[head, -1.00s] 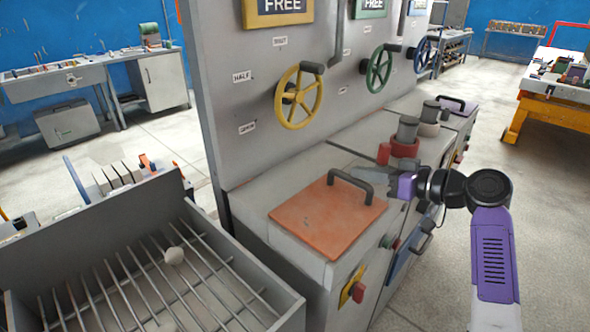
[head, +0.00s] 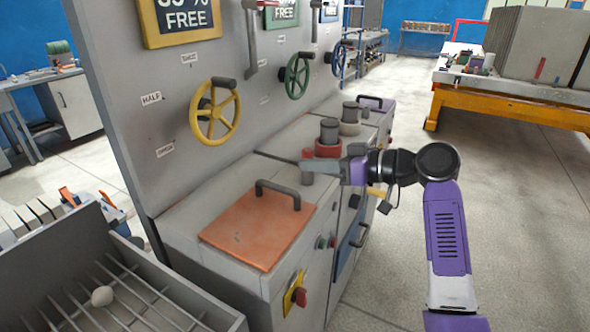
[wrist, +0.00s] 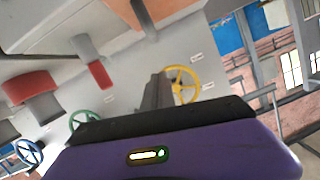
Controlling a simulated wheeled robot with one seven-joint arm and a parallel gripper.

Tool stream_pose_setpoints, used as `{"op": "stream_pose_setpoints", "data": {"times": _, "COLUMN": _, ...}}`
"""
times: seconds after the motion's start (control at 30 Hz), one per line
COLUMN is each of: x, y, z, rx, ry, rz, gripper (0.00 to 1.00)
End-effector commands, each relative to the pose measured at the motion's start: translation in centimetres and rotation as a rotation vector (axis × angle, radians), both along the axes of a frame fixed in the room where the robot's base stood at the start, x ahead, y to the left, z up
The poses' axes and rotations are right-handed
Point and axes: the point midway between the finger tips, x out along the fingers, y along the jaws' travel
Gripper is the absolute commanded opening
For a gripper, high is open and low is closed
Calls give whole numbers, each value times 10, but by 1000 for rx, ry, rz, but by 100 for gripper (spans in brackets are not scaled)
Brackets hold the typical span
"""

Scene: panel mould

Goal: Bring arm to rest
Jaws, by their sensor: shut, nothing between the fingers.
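My gripper (head: 312,167) is at the end of my purple and black arm, in the middle of the head view. It points left, over the cabinet tops beside the orange lid (head: 258,230). Its fingers are together with nothing held. In the wrist view the dark fingers (wrist: 157,92) stand close together above the purple hand, with the yellow wheel (wrist: 183,85) just beyond them. From the head view I cannot tell whether the fingertips touch the small red part behind them.
A grey panel with yellow (head: 215,112), green (head: 297,75) and blue (head: 338,57) wheels rises behind the cabinets. A red-collared cylinder (head: 328,148) stands close behind my gripper. A barred bin (head: 200,309) is at lower left. Open floor (head: 530,230) lies to the right.

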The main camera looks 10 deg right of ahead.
Motion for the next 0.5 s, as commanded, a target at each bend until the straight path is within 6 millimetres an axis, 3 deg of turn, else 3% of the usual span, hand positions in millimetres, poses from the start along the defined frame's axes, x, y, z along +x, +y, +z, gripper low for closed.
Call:
{"op": "stream_pose_setpoints", "data": {"times": 0.1, "x": -11, "y": -18, "z": 4, "rx": 1, "ry": -1, "rz": -4, "gripper": 0}}
{"op": "stream_pose_setpoints", "data": {"times": 0.33, "x": -23, "y": -34, "z": 10, "rx": 3, "ry": 3, "rz": -2, "gripper": 0}}
{"op": "stream_pose_setpoints", "data": {"times": 0.5, "x": -8, "y": -46, "z": 22, "rx": 53, "ry": -1, "rz": -91, "gripper": 0}}
